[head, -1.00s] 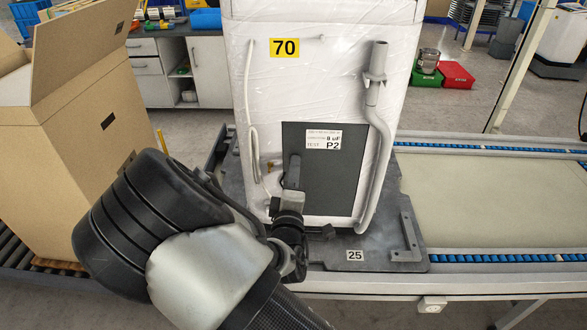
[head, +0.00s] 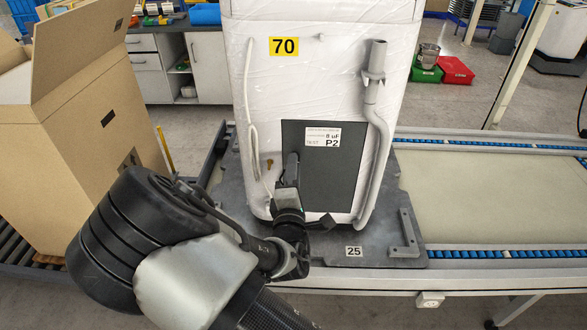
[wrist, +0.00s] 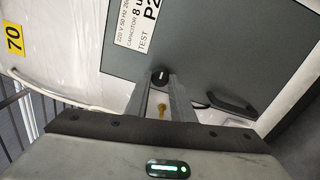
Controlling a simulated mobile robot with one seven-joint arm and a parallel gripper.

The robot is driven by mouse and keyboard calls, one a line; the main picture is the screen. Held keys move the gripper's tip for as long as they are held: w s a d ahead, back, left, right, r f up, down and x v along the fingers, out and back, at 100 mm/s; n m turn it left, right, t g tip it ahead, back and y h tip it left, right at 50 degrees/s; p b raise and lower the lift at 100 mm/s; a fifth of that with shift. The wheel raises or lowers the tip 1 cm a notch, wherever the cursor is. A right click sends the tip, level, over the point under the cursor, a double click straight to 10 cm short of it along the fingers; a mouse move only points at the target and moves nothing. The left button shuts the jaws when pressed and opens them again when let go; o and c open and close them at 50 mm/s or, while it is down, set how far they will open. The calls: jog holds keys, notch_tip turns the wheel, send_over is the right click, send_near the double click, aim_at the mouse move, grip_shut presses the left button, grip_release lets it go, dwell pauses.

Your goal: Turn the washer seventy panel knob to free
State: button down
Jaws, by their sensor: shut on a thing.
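The washer (head: 340,70) stands wrapped in clear film, with a yellow 70 label (head: 284,46). Its dark grey panel (head: 335,180) carries a white label (head: 322,136) reading 8 uF, TEST, P2. In the wrist view, the black round knob (wrist: 160,77) with a pale pointer mark sits at the panel's edge, between my fingertips. My gripper (head: 291,160) is shut on the knob; in the head view its fingers hide the knob. The panel (wrist: 215,65) and the 70 label (wrist: 14,40) also show in the wrist view.
A brass fitting (wrist: 161,110) shows beyond my fingers, and a black handle (wrist: 232,104) lies to the right. A grey drain hose (head: 377,130) runs down the washer's right side. An open cardboard box (head: 85,150) stands left. The conveyor (head: 480,190) at right is clear.

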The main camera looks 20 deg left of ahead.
jog(key=c, duration=1.5)
grip_release()
jog(key=v, duration=1.7)
jog(key=shift+s+d+f, duration=0.1)
jog(key=shift+s+f, duration=0.05)
jog(key=shift+s, duration=0.05)
